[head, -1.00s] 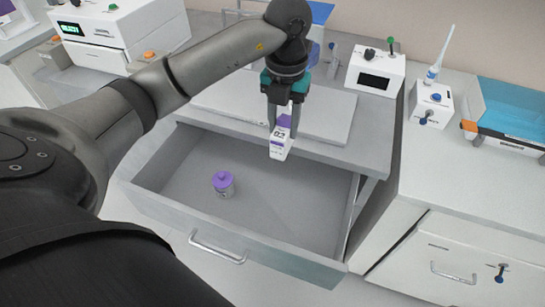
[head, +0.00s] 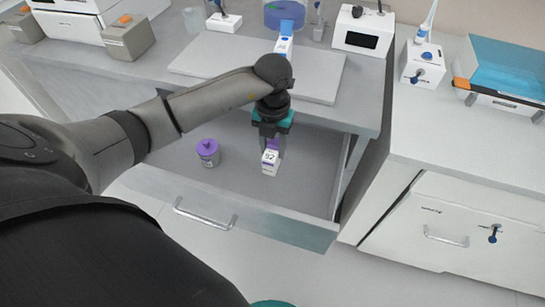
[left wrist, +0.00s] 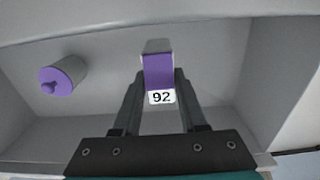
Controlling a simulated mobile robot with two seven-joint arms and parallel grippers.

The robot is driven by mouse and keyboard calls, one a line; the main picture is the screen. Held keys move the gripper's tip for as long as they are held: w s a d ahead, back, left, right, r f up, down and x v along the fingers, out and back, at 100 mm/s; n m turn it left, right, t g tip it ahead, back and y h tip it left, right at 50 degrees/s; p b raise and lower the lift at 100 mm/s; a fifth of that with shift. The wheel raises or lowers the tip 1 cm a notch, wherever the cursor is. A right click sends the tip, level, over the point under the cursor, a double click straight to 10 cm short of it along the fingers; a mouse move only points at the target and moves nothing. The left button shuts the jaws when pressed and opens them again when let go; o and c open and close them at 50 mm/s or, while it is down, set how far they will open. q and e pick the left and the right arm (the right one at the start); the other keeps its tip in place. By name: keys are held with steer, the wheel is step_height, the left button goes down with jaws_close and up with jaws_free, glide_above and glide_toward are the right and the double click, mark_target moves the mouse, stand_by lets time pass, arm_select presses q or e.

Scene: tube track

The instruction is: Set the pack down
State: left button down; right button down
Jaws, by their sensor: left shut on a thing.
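The pack (head: 270,160) is a small white and purple box with a label reading 92. My left gripper (head: 270,146) is shut on it and holds it upright inside the open drawer (head: 200,185). In the left wrist view the pack (left wrist: 158,72) sits between the two fingers (left wrist: 158,92), with its purple face and the 92 label showing. I cannot tell whether its bottom touches the drawer floor. A jar with a purple lid (head: 208,152) stands in the drawer to the left of the pack; it also shows in the left wrist view (left wrist: 64,76). My right gripper is out of view.
The drawer floor between the jar and the pack is clear. The drawer's front wall with its handle (head: 205,218) is nearest me. A flat grey board (head: 315,80) lies on the counter above, with a blue and white box (head: 284,42) on it.

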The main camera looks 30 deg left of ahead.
arm_select(q)
step_height(320, 180, down, 4)
steer(key=shift+f+b, duration=0.15)
steer(key=shift+b, duration=0.5)
steer(key=shift+c, duration=2.2)
jaws_free()
steer(key=shift+f, duration=0.1)
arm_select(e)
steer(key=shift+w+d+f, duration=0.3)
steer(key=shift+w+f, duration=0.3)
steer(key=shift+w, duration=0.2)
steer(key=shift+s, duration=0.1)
